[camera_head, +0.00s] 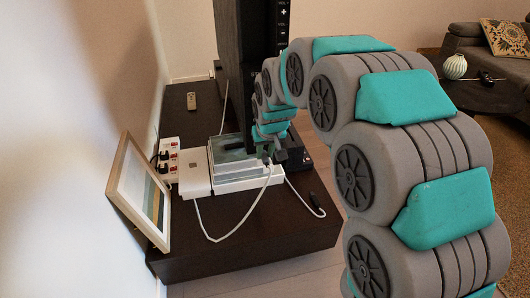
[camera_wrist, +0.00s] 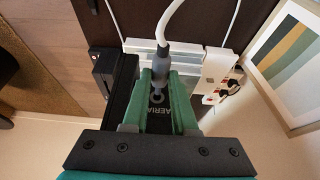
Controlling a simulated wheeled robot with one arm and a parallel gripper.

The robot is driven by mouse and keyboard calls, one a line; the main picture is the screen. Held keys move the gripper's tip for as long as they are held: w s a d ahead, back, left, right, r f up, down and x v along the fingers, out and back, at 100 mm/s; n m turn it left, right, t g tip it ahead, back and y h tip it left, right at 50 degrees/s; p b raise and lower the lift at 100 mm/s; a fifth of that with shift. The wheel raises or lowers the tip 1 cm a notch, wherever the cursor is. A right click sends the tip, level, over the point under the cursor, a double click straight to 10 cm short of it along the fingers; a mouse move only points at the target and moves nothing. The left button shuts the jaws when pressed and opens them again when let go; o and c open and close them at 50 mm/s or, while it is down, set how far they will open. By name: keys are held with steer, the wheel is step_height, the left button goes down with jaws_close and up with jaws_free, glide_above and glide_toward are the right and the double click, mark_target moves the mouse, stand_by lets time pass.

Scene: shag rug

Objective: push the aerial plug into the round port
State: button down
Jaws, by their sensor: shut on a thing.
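The aerial plug (camera_wrist: 161,68) is a grey plug on a thick white cable (camera_wrist: 178,22) in the wrist view. My gripper (camera_wrist: 163,82) has its green fingers shut on both sides of it. The narrow tip of the plug points at the round port (camera_wrist: 157,98), a small ring beside the lettering "AERIAL" on a dark panel. The tip is at or very near the ring; I cannot tell whether it is inside. In the head view my gripper (camera_head: 272,152) is over the white box stack, and the plug (camera_head: 266,158) shows small and dark with its cable hanging below.
White boxes (camera_head: 230,176) stand on a dark low bench (camera_head: 245,231). A framed picture (camera_head: 142,190) leans on the wall at left, near a power strip (camera_head: 168,158). A second cable ends in a loose black plug (camera_head: 317,205) at right.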

mark_target(265, 156)
steer(key=shift+w+a, duration=0.25)
steer(key=shift+w, duration=0.55)
steer(key=shift+w+a, duration=0.2)
steer(key=shift+w, duration=0.55)
steer(key=c, duration=0.6)
jaws_free()
steer(key=v, duration=0.7)
steer(key=shift+s+r, duration=0.2)
steer(key=shift+r, duration=0.15)
steer(key=shift+d, duration=0.1)
